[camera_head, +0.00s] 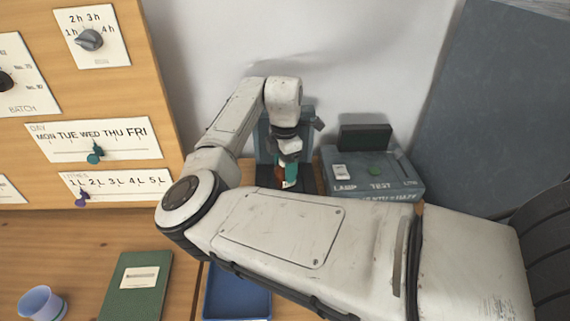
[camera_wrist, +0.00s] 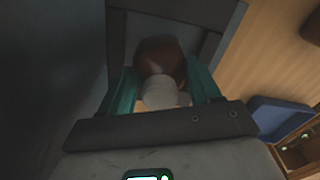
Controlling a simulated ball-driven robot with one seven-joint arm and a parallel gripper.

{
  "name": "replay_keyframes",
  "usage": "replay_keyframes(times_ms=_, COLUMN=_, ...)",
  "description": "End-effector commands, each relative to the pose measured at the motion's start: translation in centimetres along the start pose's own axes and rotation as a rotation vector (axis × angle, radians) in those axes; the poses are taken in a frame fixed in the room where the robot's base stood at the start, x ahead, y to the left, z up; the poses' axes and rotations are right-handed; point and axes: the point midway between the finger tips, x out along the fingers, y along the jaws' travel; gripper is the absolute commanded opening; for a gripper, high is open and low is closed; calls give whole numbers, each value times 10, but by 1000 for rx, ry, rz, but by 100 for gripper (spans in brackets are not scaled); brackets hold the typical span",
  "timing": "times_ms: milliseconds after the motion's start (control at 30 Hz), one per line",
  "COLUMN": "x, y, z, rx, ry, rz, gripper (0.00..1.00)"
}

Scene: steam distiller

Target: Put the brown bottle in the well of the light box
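The brown bottle (camera_wrist: 161,56), with a white cap (camera_wrist: 160,92), is between the teal fingers of my gripper (camera_wrist: 162,72) in the wrist view. The fingers appear to press it from both sides. In the head view my gripper (camera_head: 287,172) points down, with a small bit of the brown bottle (camera_head: 281,173) showing. It is in front of a blue-grey upright housing (camera_head: 264,140) with a dark base, left of a box (camera_head: 400,175) labelled LAMP TEST. I cannot tell which part is the light box's well, or whether the bottle's base touches anything.
A green book (camera_head: 137,285), a blue cup (camera_head: 42,303) and a blue tray (camera_head: 236,294) are on the wooden table. A wooden panel (camera_head: 100,115) with dials and sliders stands at left. My arm hides much of the table's middle and right.

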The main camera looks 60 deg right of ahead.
Motion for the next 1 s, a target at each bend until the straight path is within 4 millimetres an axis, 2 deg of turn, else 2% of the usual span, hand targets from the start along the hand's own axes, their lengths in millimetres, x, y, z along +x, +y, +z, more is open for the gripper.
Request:
replay_keyframes(times_ms=33, x=0, y=0, z=0, rx=0, ry=0, rz=0, gripper=68)
replay_keyframes(times_ms=233, x=0, y=0, z=0, rx=0, ry=1, rz=0, gripper=87)
replay_keyframes(times_ms=567, x=-3, y=0, z=0, rx=0, ry=2, rz=1, gripper=87)
replay_keyframes(times_ms=767, x=-33, y=0, z=1, rx=1, ry=-2, rz=3, gripper=87)
replay_keyframes(times_ms=1000, x=-84, y=1, z=1, rx=1, ry=-1, rz=3, gripper=87)
